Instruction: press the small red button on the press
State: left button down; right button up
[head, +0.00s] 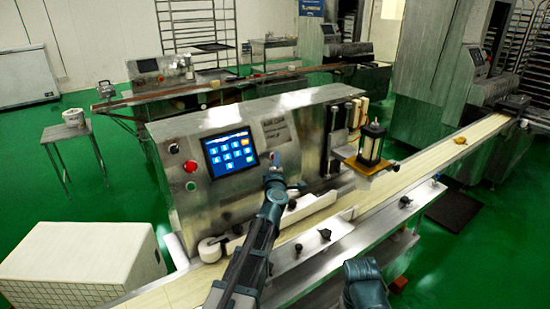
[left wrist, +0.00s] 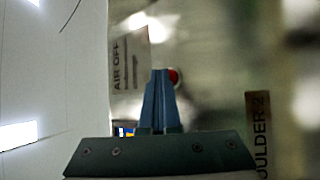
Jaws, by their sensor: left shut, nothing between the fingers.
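The small red button (left wrist: 174,76) shows in the left wrist view on the metal front of the press, just right of the fingertips and partly covered by them. My left gripper (left wrist: 160,72) is shut and empty, pointing at the panel. In the head view the left gripper (head: 274,172) is in front of the steel press (head: 300,125), right of its touchscreen (head: 230,152). I cannot tell whether the fingertips touch the panel. My right gripper does not show; only part of an arm is at the bottom.
A larger red knob (head: 190,166) and a green button (head: 191,186) are left of the touchscreen. A pale conveyor belt (head: 405,178) runs along the press front, below the left gripper. A white box (head: 80,255) stands at the lower left.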

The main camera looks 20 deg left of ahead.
pick_arm(q)
jog(key=shift+s+d+r+p, duration=0.35)
jog(key=shift+s+d, duration=0.1)
jog(key=shift+d, duration=0.05)
jog(key=shift+d, duration=0.1)
dwell(0.3)
jog(key=s+d+r+p, duration=0.2)
jog(key=d, duration=0.1)
jog(key=shift+s+d+r, duration=0.1)
jog(key=shift+s+d, duration=0.1)
jog(key=shift+s, duration=0.2)
dwell(0.7)
